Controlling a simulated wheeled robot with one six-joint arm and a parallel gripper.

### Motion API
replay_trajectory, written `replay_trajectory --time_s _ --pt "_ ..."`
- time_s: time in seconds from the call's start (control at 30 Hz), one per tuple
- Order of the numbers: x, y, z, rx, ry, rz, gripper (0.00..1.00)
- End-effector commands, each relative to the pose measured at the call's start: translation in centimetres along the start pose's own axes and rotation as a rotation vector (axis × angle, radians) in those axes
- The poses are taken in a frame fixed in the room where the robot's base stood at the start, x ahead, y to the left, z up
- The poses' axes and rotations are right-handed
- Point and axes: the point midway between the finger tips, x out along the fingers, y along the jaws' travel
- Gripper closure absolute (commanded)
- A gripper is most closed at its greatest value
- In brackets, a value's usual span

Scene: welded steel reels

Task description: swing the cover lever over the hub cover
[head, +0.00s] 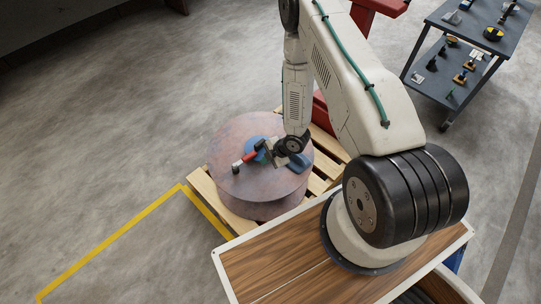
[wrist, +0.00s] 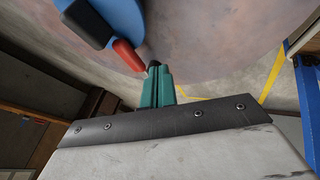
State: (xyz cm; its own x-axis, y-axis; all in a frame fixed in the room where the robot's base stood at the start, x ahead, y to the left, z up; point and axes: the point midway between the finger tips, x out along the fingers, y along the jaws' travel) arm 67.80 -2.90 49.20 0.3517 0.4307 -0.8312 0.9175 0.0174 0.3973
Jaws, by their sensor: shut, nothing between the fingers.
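The steel reel (head: 230,182) lies flat on a wooden pallet, its worn, brownish upper face also filling the top of the wrist view (wrist: 215,40). The blue hub cover (head: 253,141) is at its middle, partly hidden by my wrist in the head view; it is at the upper left of the wrist view (wrist: 125,18). The cover lever has a red handle (wrist: 128,57), which also shows in the head view (head: 246,158). A black block (wrist: 86,24) sits by the cover. My gripper (wrist: 154,68) has green fingers, shut and empty, with their tips close beside the red handle; contact is unclear.
The pallet (head: 201,185) stands inside yellow floor lines (head: 112,239). A two-level grey cart (head: 468,40) with small parts is at the upper right. A red steel structure (head: 378,6) stands behind my arm. The floor at left is clear.

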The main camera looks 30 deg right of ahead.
Motion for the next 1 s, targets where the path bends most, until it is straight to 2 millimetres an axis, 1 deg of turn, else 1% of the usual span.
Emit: replay_trajectory --time_s 0.03,0.13,0.2,0.3,0.5,0.87,1.0 --pt "1.2 -0.1 -0.1 -0.002 0.002 -0.002 1.0" --pt "3.2 -0.1 -0.1 0.0 0.001 -0.002 1.0" --pt "3.8 1.1 0.1 -0.003 0.0 0.002 1.0" --pt "4.5 2.2 0.2 -0.001 -0.001 0.001 1.0" --pt "5.2 3.1 0.3 0.001 -0.001 -0.001 1.0" --pt "5.3 3.3 0.3 0.001 -0.001 -0.001 1.0" --pt "6.0 4.6 0.5 -0.001 0.0 0.001 1.0"
